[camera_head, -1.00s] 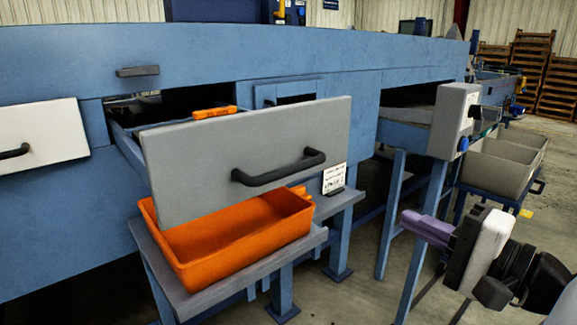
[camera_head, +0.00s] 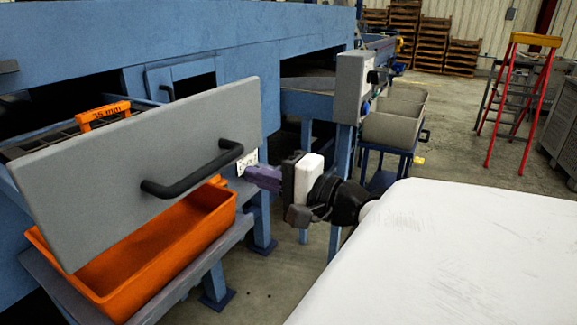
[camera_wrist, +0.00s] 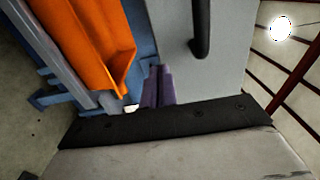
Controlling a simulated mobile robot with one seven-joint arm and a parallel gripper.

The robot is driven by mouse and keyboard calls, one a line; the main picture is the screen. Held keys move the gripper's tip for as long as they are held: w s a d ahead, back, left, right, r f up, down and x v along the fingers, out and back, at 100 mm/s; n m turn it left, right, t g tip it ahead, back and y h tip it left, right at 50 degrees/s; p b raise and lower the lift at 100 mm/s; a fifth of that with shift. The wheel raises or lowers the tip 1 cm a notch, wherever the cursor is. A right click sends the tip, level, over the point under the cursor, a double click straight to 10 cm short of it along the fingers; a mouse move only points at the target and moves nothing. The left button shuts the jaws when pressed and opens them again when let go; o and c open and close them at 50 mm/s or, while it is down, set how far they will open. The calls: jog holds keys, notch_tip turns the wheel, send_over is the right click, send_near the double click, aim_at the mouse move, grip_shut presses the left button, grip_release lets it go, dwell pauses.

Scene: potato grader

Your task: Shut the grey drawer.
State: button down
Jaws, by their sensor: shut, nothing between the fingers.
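The grey drawer (camera_head: 120,165) stands pulled out of the blue machine, its front panel facing me with a black bar handle (camera_head: 195,172). An orange-handled grid marked "35 mm" (camera_head: 103,115) lies inside it. My gripper (camera_head: 250,174), with purple fingers, is shut and empty, just right of the drawer front and a little beyond the handle's right end in the picture. In the wrist view the shut fingers (camera_wrist: 158,85) point along the grey panel (camera_wrist: 222,45), with the handle (camera_wrist: 201,30) to their right. I cannot tell whether the fingers touch the panel.
An orange bin (camera_head: 150,255) sits on a blue-grey stand below the drawer. A red ladder (camera_head: 520,90) stands on open floor farther back. A large white surface (camera_head: 450,250) fills the lower right.

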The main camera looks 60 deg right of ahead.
aim_at(229, 166)
jog(key=shift+w+a+p, duration=0.15)
jog(key=shift+w+p, duration=0.25)
jog(key=shift+w, duration=1.5)
